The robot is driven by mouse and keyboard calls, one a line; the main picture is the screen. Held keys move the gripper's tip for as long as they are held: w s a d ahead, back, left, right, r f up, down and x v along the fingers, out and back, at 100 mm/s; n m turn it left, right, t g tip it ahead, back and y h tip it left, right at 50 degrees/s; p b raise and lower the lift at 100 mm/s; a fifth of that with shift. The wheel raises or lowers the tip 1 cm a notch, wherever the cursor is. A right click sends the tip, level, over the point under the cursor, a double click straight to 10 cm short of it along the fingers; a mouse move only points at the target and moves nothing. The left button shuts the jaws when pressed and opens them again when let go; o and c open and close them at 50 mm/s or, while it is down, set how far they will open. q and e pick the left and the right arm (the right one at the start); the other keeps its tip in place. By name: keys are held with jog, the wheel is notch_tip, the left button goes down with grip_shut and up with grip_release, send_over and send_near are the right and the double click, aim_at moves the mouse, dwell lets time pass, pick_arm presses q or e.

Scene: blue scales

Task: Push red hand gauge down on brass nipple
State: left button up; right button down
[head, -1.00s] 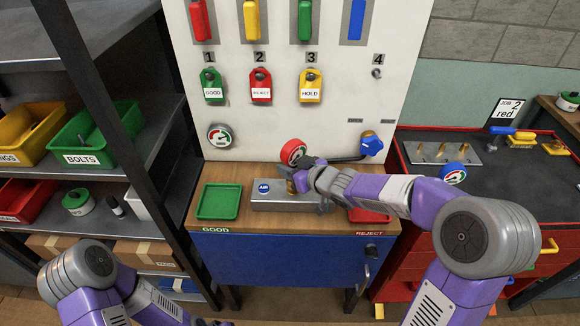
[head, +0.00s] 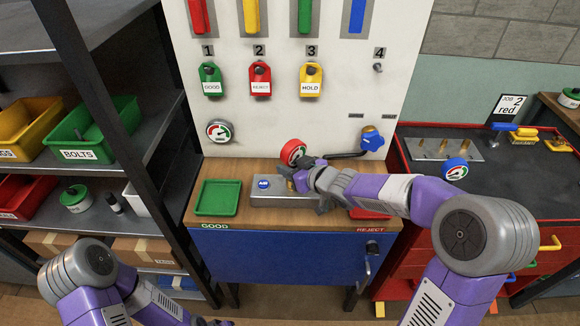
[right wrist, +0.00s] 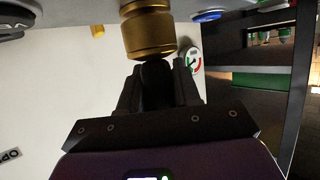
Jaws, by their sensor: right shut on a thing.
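In the right wrist view, the fingers (right wrist: 157,85) close on a black part directly beside a brass fitting (right wrist: 150,35). The brass nipple is mostly hidden behind my gripper in the head view; I cannot tell whether gauge and nipple touch or are fully seated. My left arm runs off the bottom edge, fingertips unseen.
A green tray (head: 217,198) stands left of the block and a red tray (head: 368,213) right of it, partly behind my arm. A wall gauge (head: 219,131) and a blue-handled valve (head: 371,140) sit on the white panel. A blue gauge (head: 455,168) lies on the right bench.

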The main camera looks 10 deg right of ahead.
jog(key=shift+f, duration=0.15)
jog(key=c, duration=0.8)
grip_release()
jog(key=shift+o, duration=0.4)
jog(key=shift+s, duration=0.1)
